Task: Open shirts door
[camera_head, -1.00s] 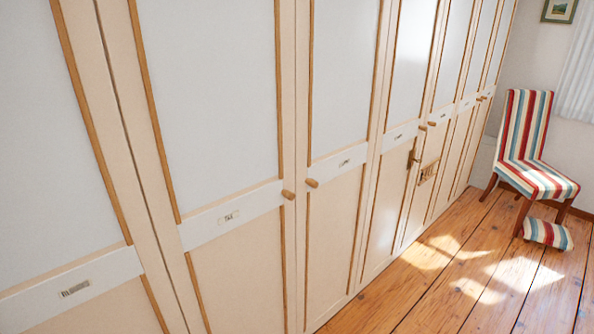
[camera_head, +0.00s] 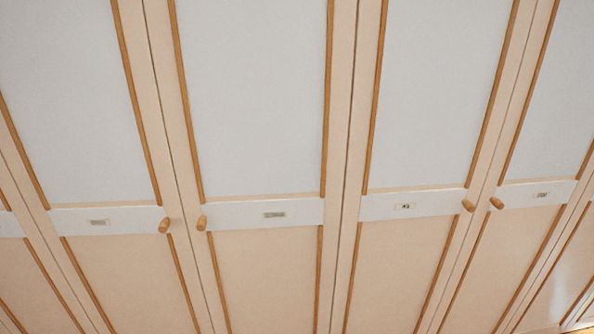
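A row of tall cream wardrobe doors with pale panels and wooden trim fills the head view. Each door has a white crossband with a small label, too small to read: a left label (camera_head: 98,222), a middle label (camera_head: 274,215), a right-middle label (camera_head: 405,206) and a far right label (camera_head: 541,194). I cannot tell which door is the shirts door. Wooden knobs sit in pairs: a left pair with one knob (camera_head: 164,225) beside another (camera_head: 201,222), and a right pair with one knob (camera_head: 468,205) beside another (camera_head: 496,203). The doors in view look shut. My gripper is not in view.
The wardrobe front takes up nearly the whole view. A small bit of wooden floor (camera_head: 580,328) shows at the bottom right corner. No loose objects show in front of the doors.

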